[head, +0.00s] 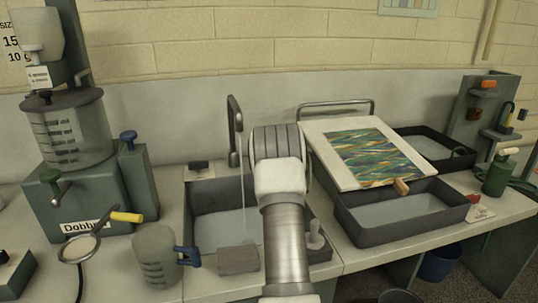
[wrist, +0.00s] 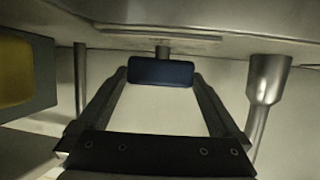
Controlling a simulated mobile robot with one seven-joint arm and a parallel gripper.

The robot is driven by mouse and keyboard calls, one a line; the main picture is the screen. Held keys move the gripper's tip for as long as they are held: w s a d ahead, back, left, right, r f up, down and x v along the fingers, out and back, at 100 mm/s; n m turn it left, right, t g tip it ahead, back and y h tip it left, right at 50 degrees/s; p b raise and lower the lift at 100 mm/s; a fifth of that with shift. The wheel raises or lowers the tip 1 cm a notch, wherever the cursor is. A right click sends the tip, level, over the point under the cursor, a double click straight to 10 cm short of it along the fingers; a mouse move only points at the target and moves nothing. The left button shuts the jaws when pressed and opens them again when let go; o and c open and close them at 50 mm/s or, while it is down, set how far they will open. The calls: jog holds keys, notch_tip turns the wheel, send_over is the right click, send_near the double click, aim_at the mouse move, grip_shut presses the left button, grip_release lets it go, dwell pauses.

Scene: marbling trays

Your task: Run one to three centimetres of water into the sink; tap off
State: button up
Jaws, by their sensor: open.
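The grey sink (head: 205,192) is set in the bench, with a pale surface low inside it. I cannot tell its depth. A dark tap spout (head: 235,112) rises behind it, and a thin stream of water (head: 242,195) falls from it into the sink. In the head view my arm crosses the right part of the sink and hides my gripper. In the wrist view my gripper (wrist: 160,80) is open, and a dark blue handle (wrist: 162,71) on a short stem sits between or just beyond its fingertips. Contact cannot be told.
A grey block (head: 238,261), a blue clamp (head: 187,257) and a clear beaker (head: 154,256) are at the sink's front left. A white upright piece (head: 315,236) stands at its right. A tray (head: 400,222) and tilted patterned board (head: 337,172) lie right of my arm.

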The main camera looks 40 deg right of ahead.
jog(key=c, duration=1.1)
jog(key=shift+o, duration=0.2)
jog(key=shift+d+r+p, duration=0.1)
jog(key=shift+p, duration=0.35)
jog(key=shift+r+n+y+p, duration=0.1)
jog(key=shift+n+y+p, duration=0.25)
jog(key=shift+p, duration=0.8)
jog(key=y+p, duration=0.1)
jog(key=p, duration=0.1)
jog(key=shift+n+t+p, duration=0.3)
jog(key=shift+n+t, duration=0.05)
jog(key=shift+t, duration=0.05)
jog(key=shift+f, duration=0.25)
jog(key=o, duration=1.1)
jog(key=shift+c, duration=0.2)
